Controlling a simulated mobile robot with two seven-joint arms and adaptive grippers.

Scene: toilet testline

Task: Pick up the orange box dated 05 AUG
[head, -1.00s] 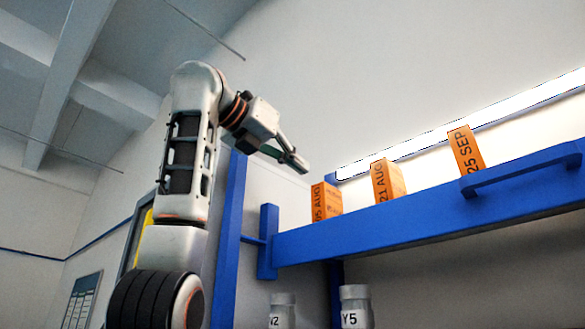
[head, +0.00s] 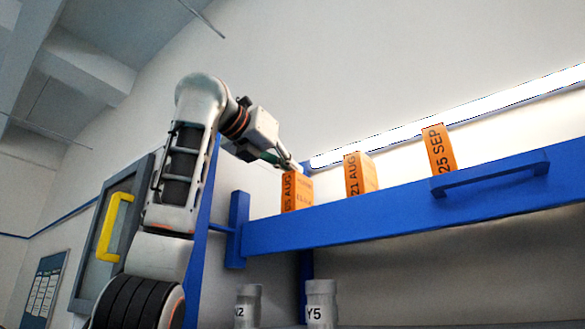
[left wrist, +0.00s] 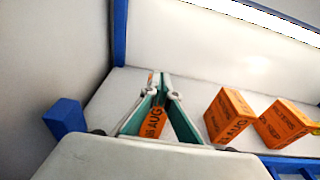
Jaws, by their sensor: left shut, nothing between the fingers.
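The orange box dated 05 AUG (head: 298,193) stands upright at the left end of the blue-edged shelf. My left gripper (head: 291,163) is shut and empty, with its fingertips just over the top of this box. I cannot tell whether they touch it. In the left wrist view the fingers (left wrist: 158,85) meet at their tips, and part of the orange box (left wrist: 152,124) shows behind and between them, the rest hidden. My right gripper is in neither view.
Orange boxes dated 21 AUG (head: 361,175) and 25 SEP (head: 441,150) stand to the right on the shelf. The blue shelf edge (head: 400,211) carries a handle (head: 490,180). Jars, one marked Y5 (head: 321,302), stand below. A cabinet with a yellow handle (head: 113,227) is at left.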

